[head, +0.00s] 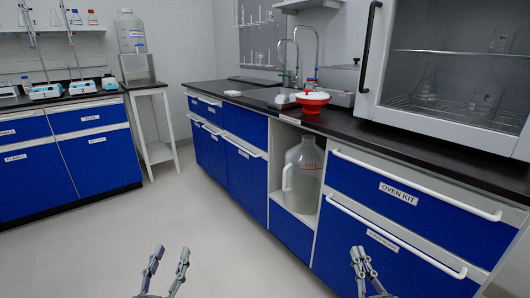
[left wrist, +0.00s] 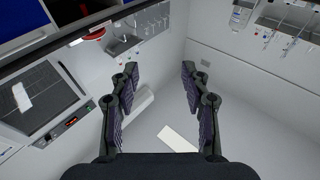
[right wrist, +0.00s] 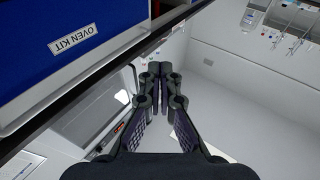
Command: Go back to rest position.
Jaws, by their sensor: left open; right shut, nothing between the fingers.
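My left gripper (head: 168,265) is at the bottom of the head view, over the floor left of the counter. Its fingers stand apart with nothing between them, and the left wrist view (left wrist: 160,90) shows the same. My right gripper (head: 361,262) is at the bottom right of the head view, in front of the blue drawers. Its fingertips meet and hold nothing, as the right wrist view (right wrist: 161,72) shows. Both grippers point upward and touch nothing that I can see.
The black counter (head: 365,125) runs along the right, with blue drawers labelled oven kit (head: 415,195). A white oven (head: 450,65) and a red and white bowl (head: 312,101) stand on it. A large jug (head: 302,178) sits in the open bay. The floor (head: 215,225) at left is clear.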

